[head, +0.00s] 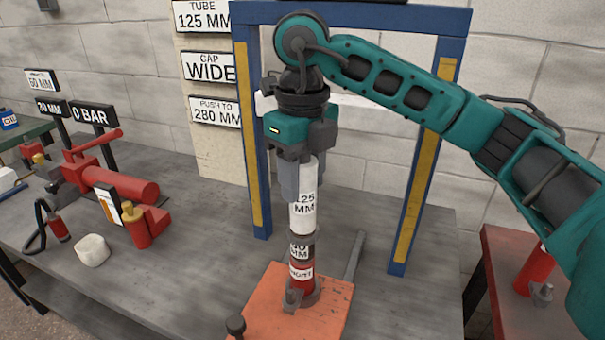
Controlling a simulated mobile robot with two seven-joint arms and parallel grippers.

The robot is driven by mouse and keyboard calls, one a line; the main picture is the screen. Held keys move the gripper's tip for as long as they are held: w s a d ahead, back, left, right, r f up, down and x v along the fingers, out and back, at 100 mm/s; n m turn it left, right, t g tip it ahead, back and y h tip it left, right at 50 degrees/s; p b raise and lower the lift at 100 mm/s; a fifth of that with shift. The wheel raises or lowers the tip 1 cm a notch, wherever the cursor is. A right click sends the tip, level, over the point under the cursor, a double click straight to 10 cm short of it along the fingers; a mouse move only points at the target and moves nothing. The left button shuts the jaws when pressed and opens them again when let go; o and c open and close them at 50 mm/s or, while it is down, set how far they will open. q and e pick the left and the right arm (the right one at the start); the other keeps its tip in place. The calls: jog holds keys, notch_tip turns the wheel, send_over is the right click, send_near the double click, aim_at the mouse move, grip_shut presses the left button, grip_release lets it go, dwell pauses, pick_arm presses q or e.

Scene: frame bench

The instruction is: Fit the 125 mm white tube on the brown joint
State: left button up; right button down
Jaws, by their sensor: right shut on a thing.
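My right gripper (300,190) is shut on the white tube (303,222), which is labelled 125 MM and held upright. Below the tube stands a stack with a dark grey-brown collar (303,239), a part with a white label ending in 0 MM (299,251), and a red piece with a white label (302,284). The tube's lower end is in line with the collar and meets it in this view; I cannot tell whether it is seated. The brown joint is not clearly distinguishable from the dark collar. My left gripper is out of view.
The stack stands on an orange plate (262,300) on the grey bench, inside a blue and yellow frame (253,150). A red pump-like device (122,184) and a whitish lump (93,250) lie left.

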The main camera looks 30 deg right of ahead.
jog(key=shift+f, duration=0.25)
jog(key=c, duration=0.5)
grip_release()
notch_tip(320, 180, up, 6)
jog(key=shift+f+p, duration=0.15)
jog(key=shift+p, duration=0.45)
notch_tip(320, 180, up, 6)
jog(key=shift+p, duration=0.8)
jog(key=shift+r, duration=0.65)
